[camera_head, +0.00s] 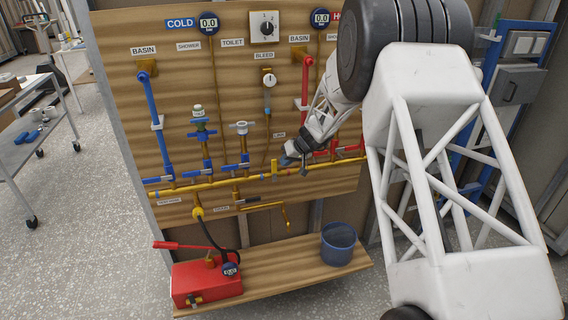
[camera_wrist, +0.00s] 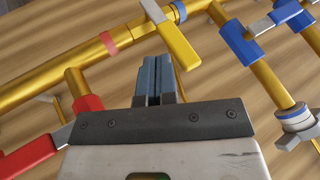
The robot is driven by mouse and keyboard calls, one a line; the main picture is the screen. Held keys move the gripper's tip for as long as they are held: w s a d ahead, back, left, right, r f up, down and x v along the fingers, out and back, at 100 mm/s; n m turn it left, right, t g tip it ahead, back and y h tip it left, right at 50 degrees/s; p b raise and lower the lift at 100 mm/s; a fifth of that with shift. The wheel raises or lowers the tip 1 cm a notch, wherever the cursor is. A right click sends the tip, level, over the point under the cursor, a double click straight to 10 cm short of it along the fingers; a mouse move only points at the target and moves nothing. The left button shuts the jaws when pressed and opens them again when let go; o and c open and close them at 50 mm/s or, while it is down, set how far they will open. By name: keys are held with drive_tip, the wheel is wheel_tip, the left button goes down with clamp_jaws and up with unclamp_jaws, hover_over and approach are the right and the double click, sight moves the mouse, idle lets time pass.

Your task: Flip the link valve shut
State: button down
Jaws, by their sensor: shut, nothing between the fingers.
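The link valve appears to be the one with the yellow-gripped lever (camera_wrist: 178,45) at top centre of the wrist view. Its metal arm lies over the yellow pipe (camera_wrist: 40,82), and its yellow grip slants down to the right, roughly across the pipe. My gripper (camera_wrist: 157,60) is shut and empty. Its fingertips appear just left of the yellow grip; I cannot tell whether they touch it. In the head view my gripper (camera_head: 287,158) is at the yellow pipe (camera_head: 225,182), below the LINK label (camera_head: 279,135), and my arm hides part of the pipework.
Below the pipes, a red pump (camera_head: 207,283) and a blue bucket (camera_head: 338,243) stand on a wooden shelf (camera_head: 285,275).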

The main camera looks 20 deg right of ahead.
drive_tip(key=v, duration=0.8)
drive_tip(key=shift+a+r, duration=0.35)
drive_tip(key=shift+r, duration=0.05)
drive_tip(key=s+a+r+g+h, duration=0.1)
drive_tip(key=s+a+r, duration=0.5)
drive_tip(key=s, duration=0.5)
drive_tip(key=s+a+r+g+h, duration=0.1)
drive_tip(key=s+a+r, duration=0.3)
drive_tip(key=s+r, duration=0.6)
drive_tip(key=s+a+m+h, duration=0.1)
drive_tip(key=s+h, duration=0.3)
drive_tip(key=s, duration=2.7)
drive_tip(key=shift+a+f+m, duration=0.25)
drive_tip(key=shift+a+m, duration=0.05)
drive_tip(key=shift+a, duration=0.45)
